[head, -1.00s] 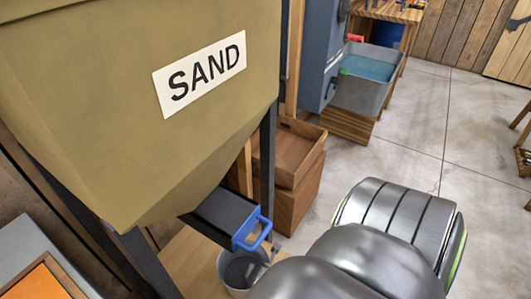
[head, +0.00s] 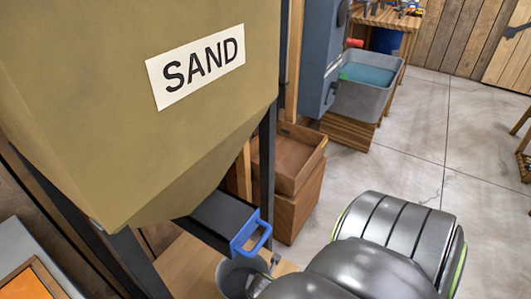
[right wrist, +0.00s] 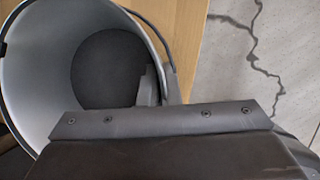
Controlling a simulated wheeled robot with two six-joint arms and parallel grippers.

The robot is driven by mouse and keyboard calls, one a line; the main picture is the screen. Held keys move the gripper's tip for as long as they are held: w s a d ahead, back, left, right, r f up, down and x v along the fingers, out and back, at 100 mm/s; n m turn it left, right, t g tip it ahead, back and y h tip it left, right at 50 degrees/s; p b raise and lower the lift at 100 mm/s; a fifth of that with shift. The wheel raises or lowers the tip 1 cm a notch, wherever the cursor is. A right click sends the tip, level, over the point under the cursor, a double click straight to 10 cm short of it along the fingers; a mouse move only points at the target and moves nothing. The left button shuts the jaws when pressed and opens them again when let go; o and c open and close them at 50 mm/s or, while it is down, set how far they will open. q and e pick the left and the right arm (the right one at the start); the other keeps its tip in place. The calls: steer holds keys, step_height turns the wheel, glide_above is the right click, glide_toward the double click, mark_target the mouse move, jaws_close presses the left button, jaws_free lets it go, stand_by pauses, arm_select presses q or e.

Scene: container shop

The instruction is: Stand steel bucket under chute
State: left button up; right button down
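The steel bucket (head: 231,273) is a grey pail below the sand hopper's chute (head: 222,218), at the bottom of the head view. Its mouth faces up and its inside looks empty. In the right wrist view the bucket (right wrist: 45,70) fills the left side, with a dark handle hanging by its rim. My right gripper (right wrist: 158,88) is at the rim, one finger inside against the wall. My right arm covers part of the bucket in the head view. My left gripper is out of view.
The sand hopper (head: 120,150) takes up the left, with a blue chute handle (head: 250,237) just above the bucket. A wooden platform (head: 188,262) lies below. Wooden crates (head: 298,190) stand behind, and a grey water tub (head: 362,98) is farther back. Concrete floor is open at right.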

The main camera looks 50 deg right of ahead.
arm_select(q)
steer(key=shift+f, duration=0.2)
arm_select(e)
steer(key=shift+f, duration=0.4)
steer(key=c, duration=1.6)
jaws_free()
steer(key=shift+o, duration=0.2)
